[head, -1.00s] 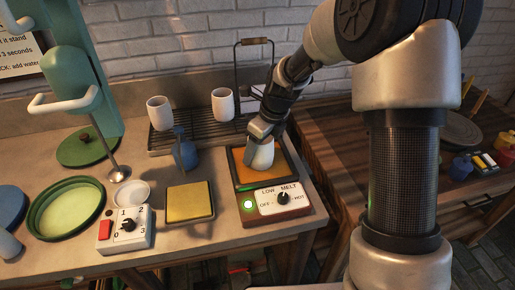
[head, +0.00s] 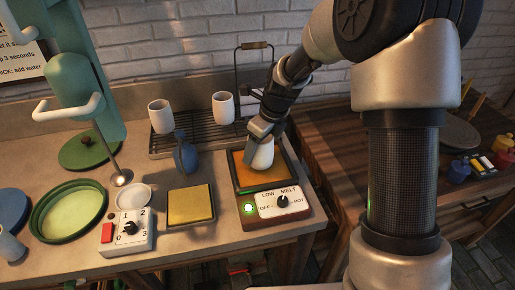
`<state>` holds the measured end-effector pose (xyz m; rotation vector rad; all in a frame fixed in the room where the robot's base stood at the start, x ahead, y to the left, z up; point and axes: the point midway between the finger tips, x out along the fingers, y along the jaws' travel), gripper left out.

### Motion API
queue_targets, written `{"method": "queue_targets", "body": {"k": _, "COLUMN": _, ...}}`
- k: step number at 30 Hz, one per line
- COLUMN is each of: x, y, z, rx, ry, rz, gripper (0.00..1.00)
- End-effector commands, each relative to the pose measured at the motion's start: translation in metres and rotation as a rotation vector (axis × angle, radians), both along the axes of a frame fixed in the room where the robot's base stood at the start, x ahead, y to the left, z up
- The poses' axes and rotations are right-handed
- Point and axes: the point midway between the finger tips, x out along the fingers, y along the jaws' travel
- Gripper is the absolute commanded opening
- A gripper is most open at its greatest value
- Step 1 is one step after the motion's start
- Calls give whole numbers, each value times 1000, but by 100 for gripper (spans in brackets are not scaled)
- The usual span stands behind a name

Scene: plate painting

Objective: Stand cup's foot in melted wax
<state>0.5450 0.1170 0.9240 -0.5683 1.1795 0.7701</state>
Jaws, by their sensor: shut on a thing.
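A white cup (head: 263,156) is in my gripper (head: 262,140), which is shut on it from above. The cup is over the orange melted wax (head: 270,177) in the dark square pan of the wax warmer. Its lower end appears to be at the wax surface, but I cannot tell how deep it sits. The warmer's control box (head: 277,202) has a lit green light and a dial marked OFF, LOW, MELT and HOT; the dial appears turned toward MELT. The gripper hides the cup's upper part.
Two white cups (head: 160,116) (head: 223,107) stand on a dark drying rack (head: 195,138). A blue jug (head: 186,156), yellow sponge tray (head: 190,203), white switch box (head: 131,229) and green bowl (head: 40,233) stand left of the warmer. A tall wire handle rises behind my gripper.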

Motion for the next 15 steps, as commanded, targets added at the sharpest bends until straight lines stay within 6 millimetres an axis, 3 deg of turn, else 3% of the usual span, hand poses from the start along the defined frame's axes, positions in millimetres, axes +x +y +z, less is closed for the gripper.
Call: {"method": "queue_targets", "body": {"k": 15, "x": 1, "y": 0, "z": 34, "rx": 0, "ry": -3, "rz": -1, "gripper": 31}}
